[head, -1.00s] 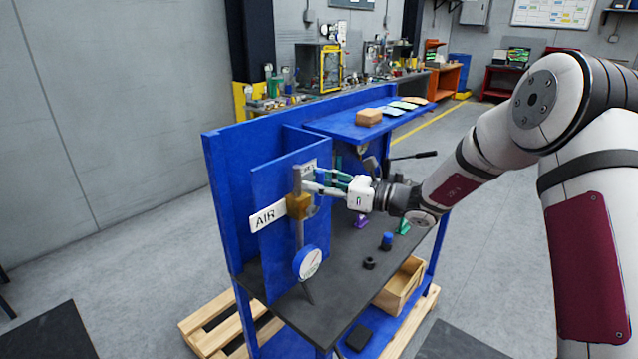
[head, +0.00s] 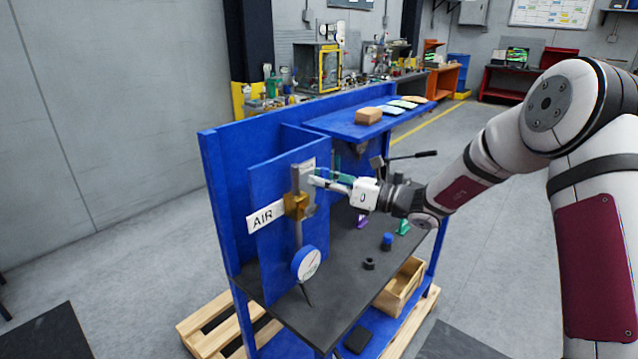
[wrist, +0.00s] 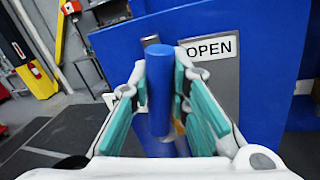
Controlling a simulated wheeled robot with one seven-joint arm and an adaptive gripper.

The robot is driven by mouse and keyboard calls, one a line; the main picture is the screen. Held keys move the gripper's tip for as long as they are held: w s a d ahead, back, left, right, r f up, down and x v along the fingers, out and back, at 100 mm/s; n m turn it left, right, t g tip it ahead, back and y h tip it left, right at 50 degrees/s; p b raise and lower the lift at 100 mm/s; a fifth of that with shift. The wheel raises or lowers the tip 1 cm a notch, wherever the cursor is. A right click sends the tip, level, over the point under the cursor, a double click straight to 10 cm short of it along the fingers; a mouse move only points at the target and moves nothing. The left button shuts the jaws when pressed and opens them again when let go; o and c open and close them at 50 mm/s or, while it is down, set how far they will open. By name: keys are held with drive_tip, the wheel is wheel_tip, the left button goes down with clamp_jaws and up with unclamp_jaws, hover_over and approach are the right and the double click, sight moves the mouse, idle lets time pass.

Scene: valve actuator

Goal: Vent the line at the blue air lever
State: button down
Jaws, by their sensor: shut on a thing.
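The blue air lever (wrist: 160,92) stands upright between the two teal-padded fingers of my gripper (wrist: 161,72) in the wrist view. My gripper is shut on it. In the head view my gripper (head: 314,177) reaches in from the right to the upper part of the blue panel, and its fingers hide the lever there. The brass valve body (head: 297,206) sits on a grey vertical pipe just below the fingers. An "OPEN" plate (wrist: 211,47) is behind the lever, to its right. The "AIR" label (head: 264,217) is left of the valve.
A blue-rimmed gauge (head: 307,263) hangs on the pipe below the valve. The dark bench top (head: 345,270) holds a blue-capped part (head: 387,241) and a black nut (head: 369,264). A shelf (head: 345,128) with a box is behind my gripper. A wooden bin (head: 400,290) sits below.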

drive_tip(key=w+d+f+m+t+b, duration=0.2)
drive_tip(key=f+m, duration=0.6)
drive_tip(key=m, duration=0.9)
drive_tip(key=shift+w+d+f+m+t+b, duration=0.15)
drive_tip(key=shift+w+d+m+t+b, duration=0.2)
drive_tip(key=shift+w+d+t, duration=0.9)
drive_tip(key=shift+w+a+f+t, duration=0.1)
drive_tip(key=shift+w+a+t, duration=0.05)
drive_tip(key=shift+a+t, duration=0.25)
drive_tip(key=c, duration=1.5)
unclamp_jaws()
drive_tip(key=shift+d, duration=0.1)
drive_tip(key=v, duration=1.2)
drive_tip(key=shift+r, duration=0.25)
